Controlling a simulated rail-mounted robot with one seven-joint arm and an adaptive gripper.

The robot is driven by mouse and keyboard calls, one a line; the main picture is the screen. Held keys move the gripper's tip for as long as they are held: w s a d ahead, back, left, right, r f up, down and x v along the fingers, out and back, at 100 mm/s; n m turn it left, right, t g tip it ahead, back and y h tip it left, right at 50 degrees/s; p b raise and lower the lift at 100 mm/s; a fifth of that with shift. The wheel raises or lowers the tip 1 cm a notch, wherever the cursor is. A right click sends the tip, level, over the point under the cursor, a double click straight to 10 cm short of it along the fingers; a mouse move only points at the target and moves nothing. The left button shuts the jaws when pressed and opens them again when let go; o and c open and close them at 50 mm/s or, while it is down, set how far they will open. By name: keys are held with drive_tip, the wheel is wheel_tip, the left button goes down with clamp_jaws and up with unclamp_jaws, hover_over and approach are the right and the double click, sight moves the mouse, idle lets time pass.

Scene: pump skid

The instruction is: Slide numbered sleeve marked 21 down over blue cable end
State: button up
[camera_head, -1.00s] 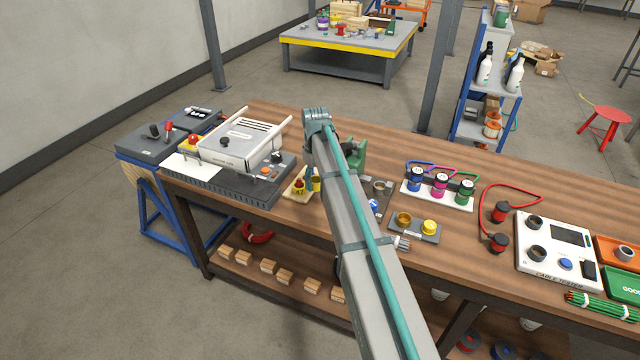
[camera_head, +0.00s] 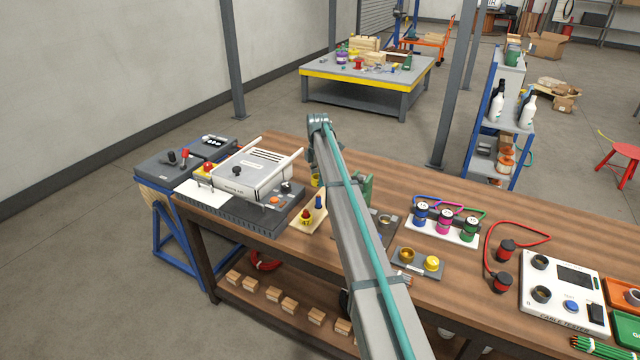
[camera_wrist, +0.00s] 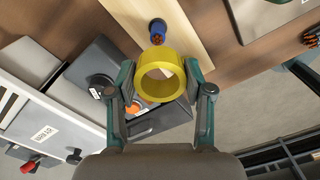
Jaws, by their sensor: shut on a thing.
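The yellow sleeve (camera_wrist: 163,56) is a short open ring, gripped between the two fingers of my gripper (camera_wrist: 160,92); its number does not show. In the head view a bit of yellow sleeve (camera_head: 315,181) shows beside my arm, and my gripper is mostly hidden there. The blue cable end (camera_wrist: 157,31) stands on the pale wooden board (camera_wrist: 190,40), just above the sleeve in the wrist view and apart from it. In the head view the blue cable end (camera_head: 318,201) stands upright on the board (camera_head: 312,224), beside a red cable end with a yellow band (camera_head: 305,215).
A grey device with a white cover (camera_head: 250,175) stands left of the board. Right of my arm are a tray with a yellow cap (camera_head: 432,263), a row of coloured connectors (camera_head: 443,224) and a cable tester (camera_head: 566,285). Bare benchtop lies behind these.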

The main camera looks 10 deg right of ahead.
sight(319, 197)
drive_tip(key=shift+w+d+n, duration=0.15)
drive_tip(key=shift+w+n, duration=0.05)
drive_tip(key=shift+n, duration=0.2)
drive_tip(key=shift+f, duration=0.1)
drive_tip(key=shift+f+b, duration=1.25)
drive_tip(key=shift+f, duration=1.7)
drive_tip(key=shift+f, duration=0.25)
drive_tip(key=shift+f, duration=0.35)
drive_tip(key=shift+f+b, duration=0.65)
drive_tip(key=shift+f, duration=1.15)
drive_tip(key=o, duration=1)
